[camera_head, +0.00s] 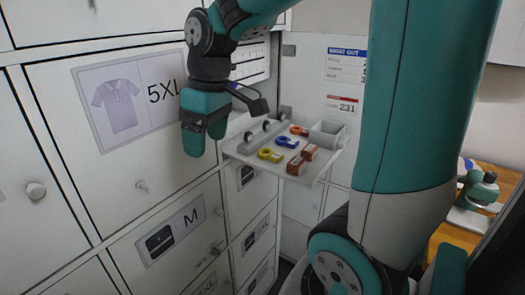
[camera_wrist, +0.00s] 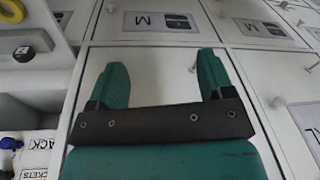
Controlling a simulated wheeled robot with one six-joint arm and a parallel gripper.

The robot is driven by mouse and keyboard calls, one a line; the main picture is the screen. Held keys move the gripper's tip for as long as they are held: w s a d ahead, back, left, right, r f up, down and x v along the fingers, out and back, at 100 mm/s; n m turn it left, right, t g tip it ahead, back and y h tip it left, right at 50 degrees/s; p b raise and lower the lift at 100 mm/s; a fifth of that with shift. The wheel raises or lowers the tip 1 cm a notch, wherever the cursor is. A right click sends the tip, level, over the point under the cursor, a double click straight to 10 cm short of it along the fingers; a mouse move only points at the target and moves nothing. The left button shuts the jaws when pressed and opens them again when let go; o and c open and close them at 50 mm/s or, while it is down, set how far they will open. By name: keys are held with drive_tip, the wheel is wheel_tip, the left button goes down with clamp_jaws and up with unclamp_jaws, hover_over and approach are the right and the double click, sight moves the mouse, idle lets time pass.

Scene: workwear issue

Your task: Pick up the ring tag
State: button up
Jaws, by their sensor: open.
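Several ring-shaped tags lie on a small white shelf (camera_head: 243,155): a yellow one (camera_head: 270,155) at the front, a blue one (camera_head: 287,142) behind it and an orange one (camera_head: 299,130) at the back. Which of them is the ring tag I cannot tell. My gripper (camera_head: 205,142) is open and empty, left of the shelf and in front of the lockers, apart from the tags. In the wrist view its two fingers (camera_wrist: 163,68) stand apart with only a locker front between them. A yellow ring (camera_wrist: 22,53) shows at the left edge of that view.
Red-brown boxes (camera_head: 301,160) lie at the shelf's front right, with a grey bin (camera_head: 327,134) behind. Round dark-faced pieces stand along its left edge. Locker doors with knobs (camera_head: 36,190) fill the left. A wooden table (camera_head: 455,237) is at right.

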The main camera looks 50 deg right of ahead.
drive_tip(key=w+d+r+m+h, duration=0.1)
drive_tip(key=w+d+r+m, duration=0.15)
drive_tip(key=d, duration=1.05)
drive_tip(key=g+p, duration=0.1)
drive_tip(key=p, duration=0.3)
hover_over(274, 154)
drive_tip(key=shift+m, duration=0.35)
drive_tip(key=f, duration=0.9)
drive_tip(key=shift+a+f, duration=0.35)
drive_tip(key=shift+d+f+p, duration=0.15)
drive_tip(key=shift+f+p, duration=0.6)
drive_tip(key=shift+f, duration=0.75)
drive_tip(key=shift+d+f+p, duration=0.1)
drive_tip(key=shift+f+p, duration=0.6)
drive_tip(key=shift+f, duration=0.75)
drive_tip(key=c, duration=1)
